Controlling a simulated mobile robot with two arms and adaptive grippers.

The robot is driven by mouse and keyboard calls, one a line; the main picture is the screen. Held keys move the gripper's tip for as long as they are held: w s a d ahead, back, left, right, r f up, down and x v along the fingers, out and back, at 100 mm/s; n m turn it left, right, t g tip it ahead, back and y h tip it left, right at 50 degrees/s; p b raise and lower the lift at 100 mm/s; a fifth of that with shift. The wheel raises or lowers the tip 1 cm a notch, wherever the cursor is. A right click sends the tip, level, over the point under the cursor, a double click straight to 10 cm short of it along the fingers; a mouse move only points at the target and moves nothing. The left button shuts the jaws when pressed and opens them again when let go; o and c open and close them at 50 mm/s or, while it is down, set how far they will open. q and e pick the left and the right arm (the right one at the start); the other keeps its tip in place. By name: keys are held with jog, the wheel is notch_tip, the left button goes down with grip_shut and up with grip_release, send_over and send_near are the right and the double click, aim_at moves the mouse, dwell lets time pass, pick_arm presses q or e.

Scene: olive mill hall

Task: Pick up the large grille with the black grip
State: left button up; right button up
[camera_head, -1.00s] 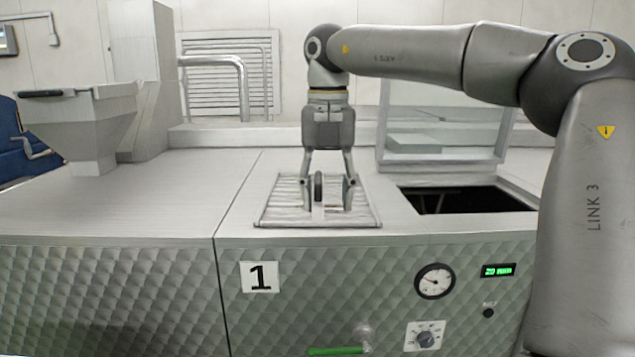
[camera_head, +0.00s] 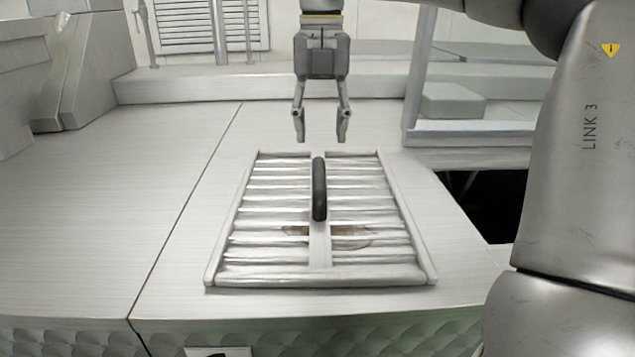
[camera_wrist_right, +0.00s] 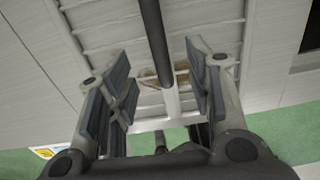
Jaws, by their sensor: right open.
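The large grille (camera_head: 370,222) is a pale metal frame of slats lying flat on the steel worktop. Its upright black grip (camera_head: 319,188) stands along the middle bar. Brownish patches show on or between the lower slats. My right gripper (camera_head: 321,138) is open and empty, pointing down above the far end of the grille, apart from the grip. In the right wrist view the black grip (camera_wrist_right: 152,40) runs between the two spread fingers, and the grille (camera_wrist_right: 100,25) lies beyond them. My left gripper is not in view.
A dark opening (camera_head: 478,205) in the worktop is right of the grille, partly hidden by my right arm. A raised clear-sided cover (camera_head: 465,95) stands behind it. The worktop (camera_head: 110,200) left of the grille is bare.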

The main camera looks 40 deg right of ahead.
aim_at(319, 172)
jog(key=f, duration=0.3)
jog(key=f+p, duration=0.1)
jog(key=shift+s+a+f, duration=0.25)
jog(key=shift+s+f, duration=0.05)
jog(key=shift+w+d+f+p, duration=0.1)
jog(key=shift+w+f+p, duration=0.05)
jog(key=shift+f+p, duration=0.35)
notch_tip(319, 172, down, 4)
jog(key=shift+p, duration=1.15)
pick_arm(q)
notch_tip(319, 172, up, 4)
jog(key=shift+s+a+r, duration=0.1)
pick_arm(e)
jog(key=shift+w+f, duration=0.1)
jog(key=shift+f, duration=0.35)
jog(key=shift+c, duration=0.5)
jog(key=shift+r, duration=0.1)
jog(key=c, duration=0.9)
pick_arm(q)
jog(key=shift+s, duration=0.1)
pick_arm(e)
grip_shut()
jog(key=shift+r, duration=0.1)
